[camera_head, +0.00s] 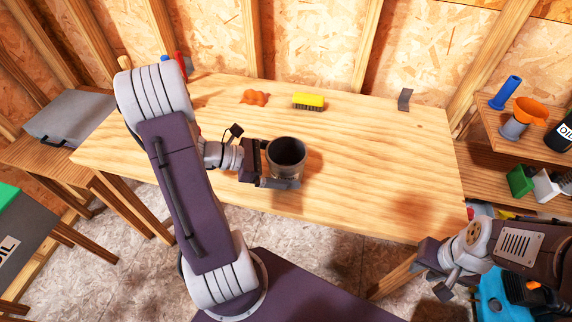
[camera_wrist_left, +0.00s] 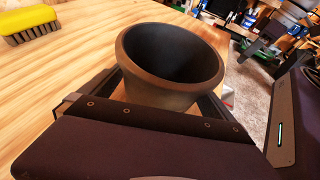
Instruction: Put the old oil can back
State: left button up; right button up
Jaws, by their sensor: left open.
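An open, dark grey-brown can (camera_head: 287,152), with no label showing, stands upright on the wooden workbench (camera_head: 370,170) near its front edge. I take it for the old oil can. My left gripper (camera_head: 277,170) reaches in from the left at the can's height, and its jaws are open around the can. In the left wrist view the can (camera_wrist_left: 170,65) sits between the two fingers, its mouth facing up; whether they touch it is unclear. My right gripper (camera_head: 438,272) hangs at the lower right, away from the can; its jaw opening is unclear.
A yellow brush (camera_head: 308,101), an orange lump (camera_head: 255,97) and a dark grey piece (camera_head: 405,99) lie at the bench's back. A right-hand shelf (camera_head: 500,130) holds a blue tube, orange funnel and black bottle. A grey case (camera_head: 68,116) lies at left.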

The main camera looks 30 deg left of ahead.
pick_arm(q)
jog(key=p+v, duration=0.2)
jog(key=v, duration=0.9)
jog(key=shift+r, duration=0.1)
jog(key=shift+s+a+r, duration=0.15)
jog(key=shift+s+a, duration=0.15)
jog(key=shift+a, duration=0.1)
